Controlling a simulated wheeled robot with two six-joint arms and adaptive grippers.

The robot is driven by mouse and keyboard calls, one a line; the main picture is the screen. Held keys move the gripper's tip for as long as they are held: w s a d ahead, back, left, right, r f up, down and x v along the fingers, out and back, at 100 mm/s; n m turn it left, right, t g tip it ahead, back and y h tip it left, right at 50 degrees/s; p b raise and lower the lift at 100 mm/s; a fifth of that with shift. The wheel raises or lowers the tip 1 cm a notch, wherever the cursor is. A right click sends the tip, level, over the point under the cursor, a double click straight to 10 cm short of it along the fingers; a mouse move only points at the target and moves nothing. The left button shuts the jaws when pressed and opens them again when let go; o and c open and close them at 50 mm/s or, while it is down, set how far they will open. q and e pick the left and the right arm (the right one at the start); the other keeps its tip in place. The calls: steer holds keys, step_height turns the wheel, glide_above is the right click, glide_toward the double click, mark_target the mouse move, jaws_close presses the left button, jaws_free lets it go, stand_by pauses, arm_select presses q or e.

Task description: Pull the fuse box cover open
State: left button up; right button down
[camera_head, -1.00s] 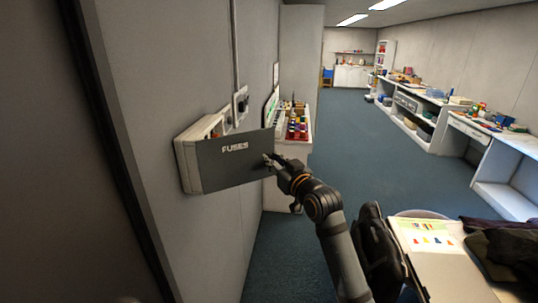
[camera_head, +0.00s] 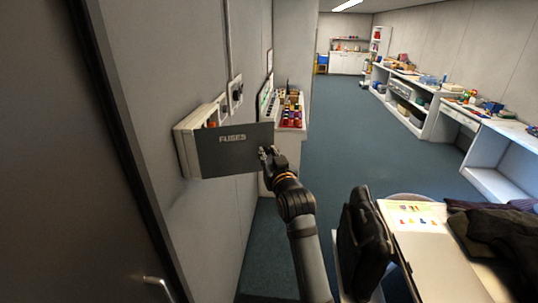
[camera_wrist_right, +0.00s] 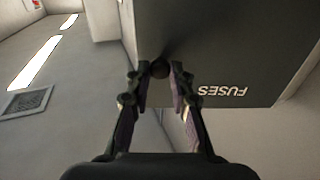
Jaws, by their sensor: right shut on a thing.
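The fuse box (camera_head: 186,150) is a pale box on the wall at the left of the head view. Its grey cover (camera_head: 235,155), marked FUSES, stands swung out from the box, with a gap along the top showing coloured parts inside. My right gripper (camera_head: 267,154) is at the cover's right edge, shut on a small dark knob (camera_wrist_right: 160,68). In the right wrist view the cover (camera_wrist_right: 225,50) fills the upper right, and the fingers (camera_wrist_right: 158,80) meet the knob from both sides. My left gripper is not in view.
A wall socket (camera_head: 236,92) is above the box. A shelf with coloured bottles (camera_head: 291,110) stands behind the cover. A black bag (camera_head: 362,240) and a table with a paper sheet (camera_head: 413,215) are at the lower right. A door handle (camera_head: 158,287) shows lower left. The floor beyond is clear.

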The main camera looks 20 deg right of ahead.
steer(key=c, duration=1.2)
jaws_free()
step_height(320, 180, up, 10)
steer(key=shift+r, duration=0.1)
